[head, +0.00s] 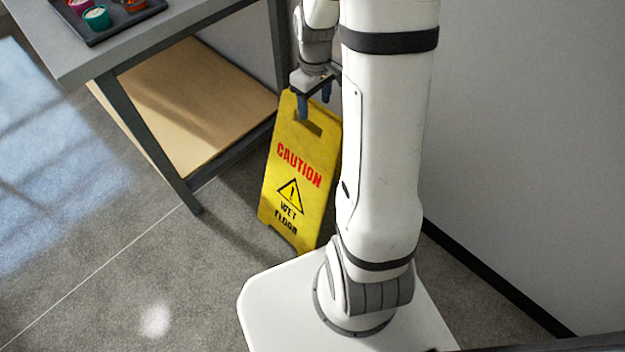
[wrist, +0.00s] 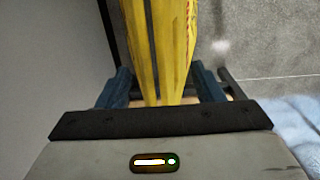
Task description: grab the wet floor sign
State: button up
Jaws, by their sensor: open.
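The yellow wet floor sign (head: 282,190) stands upright on the floor beside the table, with red and black lettering and a handle slot near its top. My gripper (head: 314,106) is at the top edge of the sign, pointing down. In the wrist view the sign (wrist: 165,50) runs between the two blue fingers of my gripper (wrist: 160,88), with visible gaps on both sides. The fingers are open. The right part of the sign is hidden behind my arm in the head view.
A grey table (head: 68,52) with a wooden lower shelf (head: 185,110) stands to the left of the sign. A dark tray (head: 125,28) with small cups is on its top. A light wall (head: 530,150) is on the right. Open floor (head: 90,270) lies at the lower left.

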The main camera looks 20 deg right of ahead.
aim_at(314, 113)
jog(key=f, duration=0.1)
jog(key=f+b, duration=0.1)
jog(key=f, duration=0.1)
jog(key=f+b, duration=0.1)
jog(key=f, duration=0.1)
jog(key=shift+w+d, duration=0.1)
jog(key=shift+w, duration=0.2)
jog(key=shift+c, duration=0.5)
grip_shut()
jog(key=shift+r, duration=0.1)
